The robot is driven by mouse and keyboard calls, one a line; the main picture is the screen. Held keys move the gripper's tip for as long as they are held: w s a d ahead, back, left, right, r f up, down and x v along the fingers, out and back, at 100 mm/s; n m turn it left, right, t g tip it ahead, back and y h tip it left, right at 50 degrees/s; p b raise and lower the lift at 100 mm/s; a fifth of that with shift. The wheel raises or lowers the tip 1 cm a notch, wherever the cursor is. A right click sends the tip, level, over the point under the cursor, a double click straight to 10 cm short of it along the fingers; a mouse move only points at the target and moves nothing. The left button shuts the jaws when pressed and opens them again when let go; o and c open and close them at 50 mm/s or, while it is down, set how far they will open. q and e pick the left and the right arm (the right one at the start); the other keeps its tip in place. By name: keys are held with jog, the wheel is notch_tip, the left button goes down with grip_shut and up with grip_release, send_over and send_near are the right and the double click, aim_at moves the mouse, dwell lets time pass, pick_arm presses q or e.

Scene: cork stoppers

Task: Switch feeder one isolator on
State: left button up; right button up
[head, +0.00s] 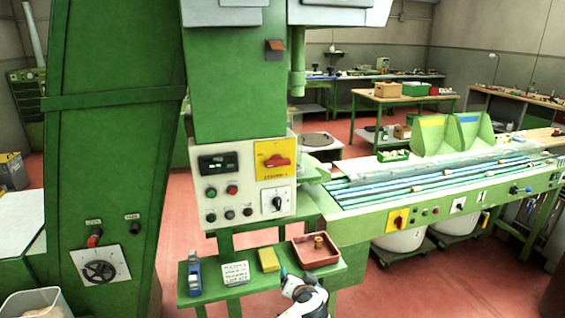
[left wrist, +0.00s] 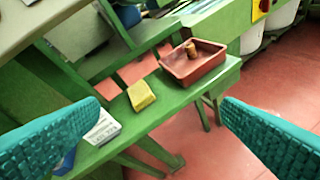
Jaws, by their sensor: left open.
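A red rotary handle (head: 277,160) sits on a yellow plate on the cream control panel of the green machine, lying roughly horizontal. The small label under it is hard to read. A second red switch on a yellow plate (head: 397,220) is on the conveyor front at the right; its label is too small to read. My left gripper (head: 297,279) is at the bottom of the head view, below the panel and by the small green shelf. In the left wrist view its teal fingers (left wrist: 165,120) are wide apart with nothing between them. My right gripper is not in view.
The green shelf (head: 215,294) holds a blue item (head: 194,275), a white sign (head: 235,272), a yellow block (head: 268,259) and a red tray (head: 318,257) with a cork-coloured piece. Buttons and a black rotary switch (head: 277,204) surround the handle. Space before the panel looks clear.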

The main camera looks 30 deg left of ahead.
pick_arm(q)
notch_tip(320, 180, up, 17)
jog(key=w+n+t+y, duration=0.2)
jog(key=n+y, duration=0.1)
jog(key=n+y+p, duration=0.2)
jog(key=n+y, duration=0.1)
jog(key=n, duration=0.2)
send_near(279, 165)
jog(key=p+x, duration=0.4)
jog(key=x, duration=0.3)
jog(key=shift+w+a+r, duration=0.1)
jog(key=shift+a+r, duration=0.05)
jog(key=shift+r, duration=0.05)
jog(key=shift+w+a+f, duration=0.15)
jog(key=shift+w+a, duration=0.25)
jog(key=shift+a, duration=0.05)
